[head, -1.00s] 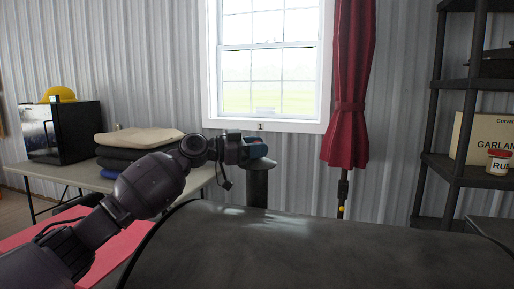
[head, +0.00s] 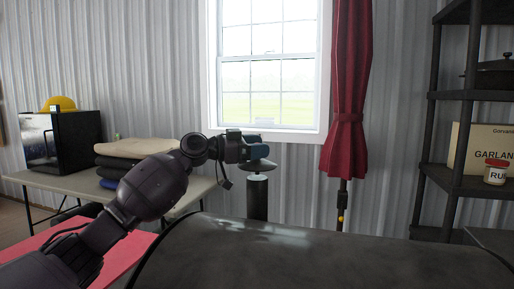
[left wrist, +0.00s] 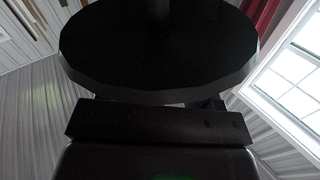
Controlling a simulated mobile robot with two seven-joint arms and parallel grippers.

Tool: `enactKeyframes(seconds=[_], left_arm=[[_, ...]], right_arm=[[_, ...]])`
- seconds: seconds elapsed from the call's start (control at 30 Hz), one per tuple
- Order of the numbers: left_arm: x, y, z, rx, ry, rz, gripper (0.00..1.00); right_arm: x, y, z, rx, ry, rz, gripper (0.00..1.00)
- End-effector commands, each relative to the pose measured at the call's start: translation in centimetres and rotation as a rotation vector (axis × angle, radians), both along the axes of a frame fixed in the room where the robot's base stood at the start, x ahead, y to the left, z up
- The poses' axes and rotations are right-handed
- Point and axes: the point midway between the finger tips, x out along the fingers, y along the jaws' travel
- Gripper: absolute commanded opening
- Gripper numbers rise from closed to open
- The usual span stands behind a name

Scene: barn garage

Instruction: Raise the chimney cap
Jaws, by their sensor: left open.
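The chimney cap (head: 258,165) is a dark disc above the black chimney pipe (head: 257,198) of a large dark grill or smoker (head: 320,255). A gap with a pale stem shows between the cap and the pipe top. My left gripper (head: 253,146) is at the cap, just above its disc in the head view. Its jaws are open; the fingertips are hard to make out. In the left wrist view the dark disc (left wrist: 160,50) fills the upper middle, close to the gripper body, and covers the fingers. My right gripper is not in view.
A table (head: 60,182) at left holds folded cloths (head: 130,150), a black box (head: 75,138) and a yellow hat (head: 61,103). A red curtain (head: 345,100) hangs by the window behind the chimney. A dark shelf (head: 455,180) stands at right.

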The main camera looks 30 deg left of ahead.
Motion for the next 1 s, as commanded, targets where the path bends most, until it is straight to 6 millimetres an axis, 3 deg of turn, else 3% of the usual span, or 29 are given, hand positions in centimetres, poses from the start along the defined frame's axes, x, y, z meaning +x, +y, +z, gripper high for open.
enactKeyframes(seconds=[0.27,0.7,1.0], left_arm=[[-0.8,0.7,-0.2,0.000,0.003,0.000,0.58],[-6.1,5.4,0.0,0.000,0.001,0.000,0.58],[-8.0,7.1,0.0,0.000,0.000,0.000,0.58]], right_arm=[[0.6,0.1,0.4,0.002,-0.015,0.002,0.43],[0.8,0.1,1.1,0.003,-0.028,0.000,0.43],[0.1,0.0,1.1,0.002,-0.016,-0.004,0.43]])
